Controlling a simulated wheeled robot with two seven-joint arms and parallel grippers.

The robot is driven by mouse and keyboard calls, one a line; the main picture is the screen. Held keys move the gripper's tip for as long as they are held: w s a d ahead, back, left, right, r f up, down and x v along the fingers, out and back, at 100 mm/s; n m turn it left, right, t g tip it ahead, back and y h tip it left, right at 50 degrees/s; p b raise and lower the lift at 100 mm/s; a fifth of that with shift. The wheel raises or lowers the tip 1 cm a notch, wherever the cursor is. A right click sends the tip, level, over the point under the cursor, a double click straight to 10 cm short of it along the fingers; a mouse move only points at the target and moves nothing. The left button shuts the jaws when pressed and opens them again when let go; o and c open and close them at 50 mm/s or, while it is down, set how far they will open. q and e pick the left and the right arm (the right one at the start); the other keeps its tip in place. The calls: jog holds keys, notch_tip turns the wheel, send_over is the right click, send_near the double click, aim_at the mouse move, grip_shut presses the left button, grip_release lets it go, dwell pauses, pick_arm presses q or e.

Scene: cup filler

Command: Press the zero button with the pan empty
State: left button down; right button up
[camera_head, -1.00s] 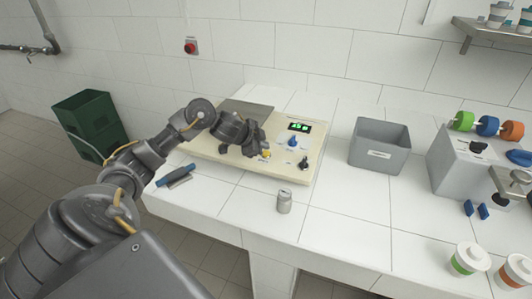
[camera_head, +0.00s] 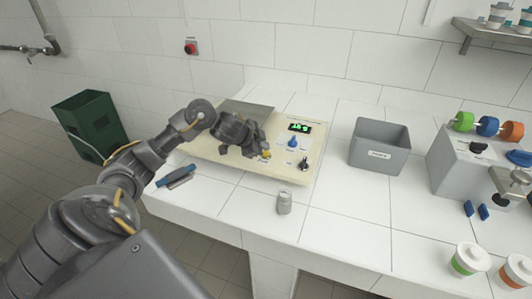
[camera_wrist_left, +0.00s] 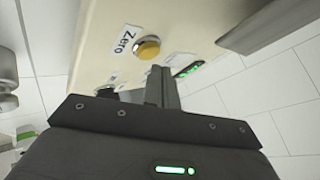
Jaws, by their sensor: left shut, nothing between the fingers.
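The scale (camera_head: 225,152) is a cream panel on the counter with a flat grey metal pan (camera_head: 250,110) at its back left; the visible part of the pan is bare. The yellow zero button (camera_head: 266,155) is at the panel's front edge. In the left wrist view the button (camera_wrist_left: 147,48) sits beside a "Zero" label. A green display (camera_head: 299,127) is lit; its digits are too small to read surely. My left gripper (camera_head: 257,150) is shut and empty, its tips right by the button; I cannot tell if they touch. My right gripper is out of view.
A blue knob (camera_head: 292,142) and a black knob (camera_head: 304,164) are on the panel. A metal canister (camera_head: 284,202) stands in front, a blue-handled tool (camera_head: 175,177) lies at left. A grey bin (camera_head: 380,147) and grey filler machine (camera_head: 465,165) are to the right.

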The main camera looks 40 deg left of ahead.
pick_arm(q)
jog(key=shift+f, duration=0.2)
dwell(0.5)
jog(key=shift+f, duration=0.3)
jog(key=shift+f, duration=0.3)
dwell(0.4)
jog(key=shift+r, duration=0.1)
jog(key=shift+r+p, duration=0.65)
jog(key=shift+p, duration=0.1)
notch_tip(320, 180, up, 6)
jog(key=p, duration=0.7)
